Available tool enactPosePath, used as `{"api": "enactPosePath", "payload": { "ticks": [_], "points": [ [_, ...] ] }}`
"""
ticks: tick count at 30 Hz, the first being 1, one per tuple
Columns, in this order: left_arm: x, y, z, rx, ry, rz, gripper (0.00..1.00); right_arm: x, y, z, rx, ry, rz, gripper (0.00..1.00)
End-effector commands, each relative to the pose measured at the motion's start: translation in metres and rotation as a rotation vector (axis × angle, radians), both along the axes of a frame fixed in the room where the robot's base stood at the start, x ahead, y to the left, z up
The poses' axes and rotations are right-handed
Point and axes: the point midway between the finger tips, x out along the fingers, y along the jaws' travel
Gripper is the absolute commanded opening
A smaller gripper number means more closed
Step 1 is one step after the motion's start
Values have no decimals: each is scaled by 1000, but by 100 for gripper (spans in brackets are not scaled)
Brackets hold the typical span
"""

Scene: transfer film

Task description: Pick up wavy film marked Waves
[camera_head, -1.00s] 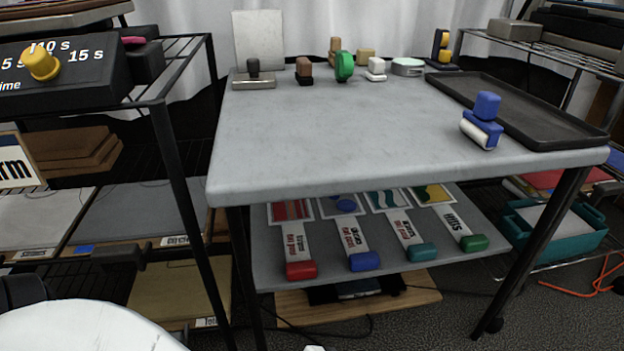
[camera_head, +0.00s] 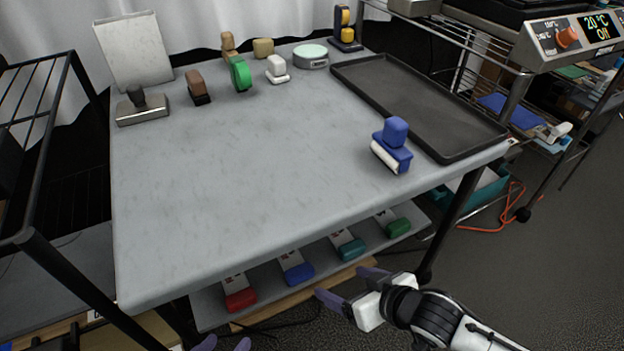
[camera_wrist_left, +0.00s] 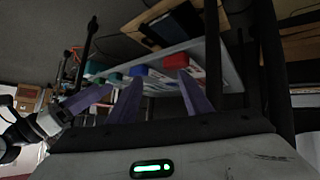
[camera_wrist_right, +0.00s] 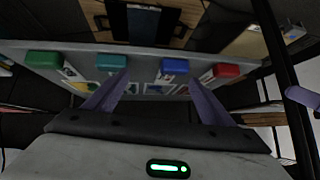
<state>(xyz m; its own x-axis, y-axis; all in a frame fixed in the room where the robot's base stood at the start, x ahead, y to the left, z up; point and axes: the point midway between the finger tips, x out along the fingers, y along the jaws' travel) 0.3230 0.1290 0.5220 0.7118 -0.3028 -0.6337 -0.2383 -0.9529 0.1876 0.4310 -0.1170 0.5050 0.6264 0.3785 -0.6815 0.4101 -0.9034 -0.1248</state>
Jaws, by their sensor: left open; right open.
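The likely wavy film is the one with the teal handle (camera_head: 347,246), on the shelf under the grey table, between the blue and green handles. Its sheet is mostly hidden by the tabletop and its marking is unreadable now. The teal handle also shows in the right wrist view (camera_wrist_right: 111,62), ahead of my right gripper (camera_wrist_right: 158,88), and in the left wrist view (camera_wrist_left: 115,77). My right gripper (camera_head: 350,286) is open and empty, in front of the shelf. My left gripper (camera_head: 224,346) is open and empty at the bottom edge, fingertips only showing.
Red (camera_head: 240,299), blue (camera_head: 297,272) and green (camera_head: 397,227) handles share the shelf. The tabletop (camera_head: 230,190) overhangs them. A blue roller (camera_head: 394,146) and black tray (camera_head: 430,108) are on top. A black table leg (camera_head: 447,225) stands to the right.

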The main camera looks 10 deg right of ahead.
Motion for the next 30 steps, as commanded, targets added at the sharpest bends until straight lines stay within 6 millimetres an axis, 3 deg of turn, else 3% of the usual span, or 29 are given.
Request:
{"api": "enactPosePath", "payload": {
  "ticks": [1, 3, 7, 13, 30],
  "points": [
    [-6, 6, 11, 19, 8, 8, 45, 16, -24, 14, -49, -10, -18, 77],
    [-11, 12, 9, 41, 10, 15, 45, 30, -49, 13, -88, -15, -44, 77],
    [-16, 17, 3, 59, 10, 20, 45, 46, -74, 7, -123, -21, -72, 77],
    [-16, 16, -7, 48, 1, 28, 45, 68, -71, -19, -127, -23, -78, 77],
    [-9, 7, -20, 22, 13, 15, 45, 112, -57, -63, -127, -22, -76, 77]
  ]
}}
